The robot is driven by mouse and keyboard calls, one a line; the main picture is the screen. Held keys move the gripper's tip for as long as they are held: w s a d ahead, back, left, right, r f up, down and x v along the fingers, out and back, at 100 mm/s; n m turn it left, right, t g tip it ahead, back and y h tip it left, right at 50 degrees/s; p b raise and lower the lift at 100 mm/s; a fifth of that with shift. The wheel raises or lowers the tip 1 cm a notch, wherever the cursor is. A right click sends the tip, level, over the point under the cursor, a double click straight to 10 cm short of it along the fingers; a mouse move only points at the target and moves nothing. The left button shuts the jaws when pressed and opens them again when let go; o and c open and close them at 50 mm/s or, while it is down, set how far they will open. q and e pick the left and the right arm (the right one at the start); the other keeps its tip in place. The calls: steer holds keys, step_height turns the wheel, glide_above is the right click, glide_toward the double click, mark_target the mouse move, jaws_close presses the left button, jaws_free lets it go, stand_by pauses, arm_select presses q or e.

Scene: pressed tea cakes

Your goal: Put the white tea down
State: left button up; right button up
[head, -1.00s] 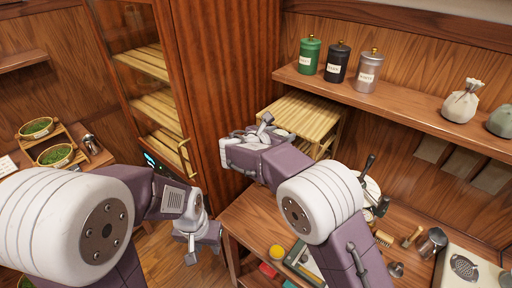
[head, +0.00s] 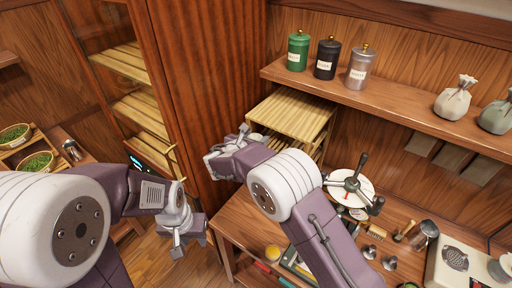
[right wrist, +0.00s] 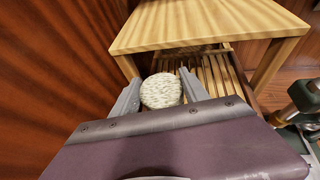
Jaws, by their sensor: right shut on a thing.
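The white tea cake (right wrist: 161,90), round, pale and speckled, is between the two fingers of my right gripper (right wrist: 160,97) in the right wrist view. My right gripper is shut on it in front of the slatted wooden rack (right wrist: 213,73), just below its top board. In the head view my right gripper (head: 243,134) is at the rack's (head: 292,112) left side, and the cake (head: 257,137) shows only as a small pale edge. My left gripper (head: 188,243) hangs low over the floor at the left, empty, its fingers apart.
A tall cabinet (head: 200,70) stands left of the rack. A wall shelf (head: 400,103) holds green, black and silver canisters and cloth bags. The worktable (head: 240,222) carries a round press (head: 350,185), small tools and a hot plate (head: 462,262). Two bowls of green leaves stand at far left.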

steer(key=shift+s+d+f, duration=0.1)
steer(key=shift+s+f, duration=0.05)
steer(key=shift+f, duration=0.25)
step_height(320, 180, down, 4)
steer(key=shift+r+p, duration=0.25)
steer(key=shift+p, duration=0.25)
steer(key=shift+f, duration=0.25)
steer(key=shift+f+b, duration=0.2)
steer(key=shift+b, duration=0.15)
steer(key=shift+f+b, duration=0.4)
steer(key=shift+b, duration=0.05)
steer(key=o, duration=1.3)
steer(key=shift+o, duration=0.2)
steer(key=shift+r, duration=0.1)
